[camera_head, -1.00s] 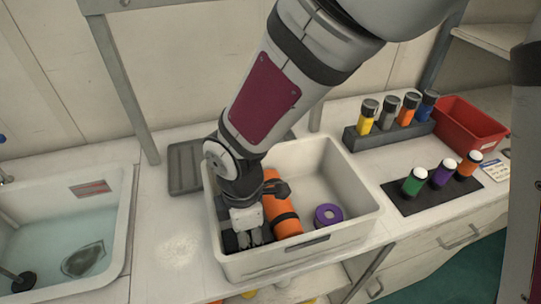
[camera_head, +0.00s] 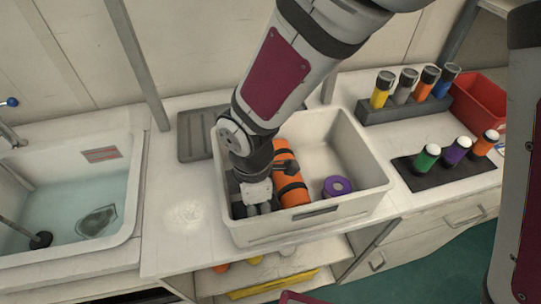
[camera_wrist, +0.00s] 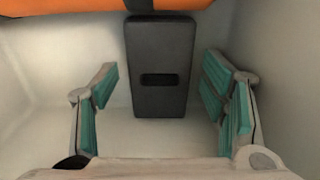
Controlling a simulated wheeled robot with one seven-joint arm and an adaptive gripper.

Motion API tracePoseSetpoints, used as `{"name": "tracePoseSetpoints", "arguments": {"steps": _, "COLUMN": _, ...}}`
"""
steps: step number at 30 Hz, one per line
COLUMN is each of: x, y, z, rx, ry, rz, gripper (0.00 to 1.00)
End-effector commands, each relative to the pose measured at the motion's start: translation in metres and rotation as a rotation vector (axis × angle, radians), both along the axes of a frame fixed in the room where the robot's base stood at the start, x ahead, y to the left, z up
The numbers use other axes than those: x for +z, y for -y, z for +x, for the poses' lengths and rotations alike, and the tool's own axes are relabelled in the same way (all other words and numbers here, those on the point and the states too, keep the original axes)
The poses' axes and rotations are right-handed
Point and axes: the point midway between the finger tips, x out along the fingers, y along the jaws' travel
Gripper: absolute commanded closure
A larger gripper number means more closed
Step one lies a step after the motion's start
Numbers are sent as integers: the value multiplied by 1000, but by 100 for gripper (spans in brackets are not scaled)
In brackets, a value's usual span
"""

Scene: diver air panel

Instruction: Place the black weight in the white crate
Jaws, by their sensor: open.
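The black weight (camera_wrist: 161,65), a dark block with a slot, lies inside the white crate, between my fingers in the wrist view. My gripper (camera_wrist: 163,100) is open, with a gap between each teal finger pad and the weight. In the head view my gripper (camera_head: 257,207) reaches down into the left part of the white crate (camera_head: 352,135). My arm and gripper mostly hide the weight there. An orange cylinder with black bands (camera_head: 288,175) lies beside my gripper in the crate. It also shows along the top edge of the wrist view (camera_wrist: 60,7).
A purple ring-shaped roll (camera_head: 337,187) is at the crate's right. A water-filled sink (camera_head: 75,205) is at left, a grey tray (camera_head: 198,135) behind the crate. Bottle rack (camera_head: 405,107), black mat (camera_head: 424,176) with bottles and red bin (camera_head: 480,105) are at right. Counter between sink and crate is clear.

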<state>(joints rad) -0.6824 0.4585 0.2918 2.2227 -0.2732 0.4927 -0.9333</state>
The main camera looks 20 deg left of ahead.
Motion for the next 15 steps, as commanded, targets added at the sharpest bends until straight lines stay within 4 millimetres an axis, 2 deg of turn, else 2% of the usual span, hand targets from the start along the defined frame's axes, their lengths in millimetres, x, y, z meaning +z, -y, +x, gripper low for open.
{"name": "tracePoseSetpoints", "arguments": {"steps": 5, "x": 12, "y": -1, "z": 0, "rx": -1, "ry": 2, "rz": 2, "gripper": 34}}
{"name": "tracePoseSetpoints", "arguments": {"steps": 15, "x": 80, "y": -1, "z": 1, "rx": -2, "ry": 5, "rz": 4, "gripper": 34}}
